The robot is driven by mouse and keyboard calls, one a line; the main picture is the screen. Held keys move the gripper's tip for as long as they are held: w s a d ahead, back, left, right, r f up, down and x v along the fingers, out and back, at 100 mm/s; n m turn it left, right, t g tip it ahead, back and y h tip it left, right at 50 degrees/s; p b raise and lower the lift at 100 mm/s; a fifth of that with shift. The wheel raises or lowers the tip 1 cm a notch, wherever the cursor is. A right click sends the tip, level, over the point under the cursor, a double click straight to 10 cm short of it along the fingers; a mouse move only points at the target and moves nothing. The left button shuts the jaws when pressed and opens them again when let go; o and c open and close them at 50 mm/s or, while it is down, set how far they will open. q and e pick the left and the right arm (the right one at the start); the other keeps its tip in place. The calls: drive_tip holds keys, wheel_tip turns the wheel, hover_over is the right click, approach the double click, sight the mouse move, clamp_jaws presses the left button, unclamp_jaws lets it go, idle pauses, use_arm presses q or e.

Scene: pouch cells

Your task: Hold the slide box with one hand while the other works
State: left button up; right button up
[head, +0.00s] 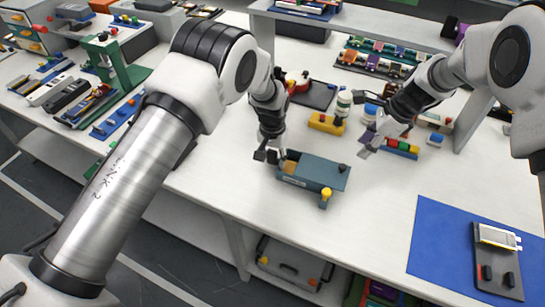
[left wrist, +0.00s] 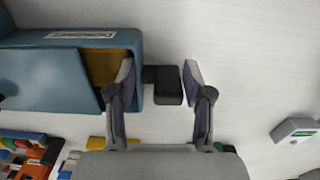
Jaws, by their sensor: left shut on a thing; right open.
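The slide box (head: 316,172) is a blue-grey box lying on the white table, with a yellow-tan inner part showing at its left end. It also shows at the upper left in the left wrist view (left wrist: 50,75). A dark block (left wrist: 168,85) sticks out from that end of the box. My left gripper (head: 268,155) is at this end, shut on the dark block, which sits between its fingers in the left wrist view. My right gripper (head: 380,145) is open, above the table behind and right of the box, close to a rack with coloured pieces (head: 401,149).
A yellow block (head: 326,123) and a white bottle (head: 343,103) stand behind the box. A blue mat (head: 440,240) with a pouch cell (head: 498,237) lies at the right. Tools and a green stand (head: 112,65) crowd the left.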

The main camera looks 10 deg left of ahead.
drive_tip(key=shift+c, duration=0.4)
drive_tip(key=c, duration=0.5)
drive_tip(key=shift+s+a+f+n+h, duration=0.1)
drive_tip(key=shift+s+a+n+h, duration=0.1)
drive_tip(key=shift+n+h, duration=0.35)
clamp_jaws()
wheel_tip(320, 180, down, 9)
drive_tip(key=n+h, duration=0.2)
drive_tip(key=h, duration=0.1)
drive_tip(key=shift+a+n, duration=0.1)
drive_tip(key=shift+n, duration=0.25)
wheel_tip(320, 180, up, 6)
drive_tip(key=d, duration=0.1)
drive_tip(key=shift+s+d, duration=0.15)
drive_tip(key=shift+d, duration=0.1)
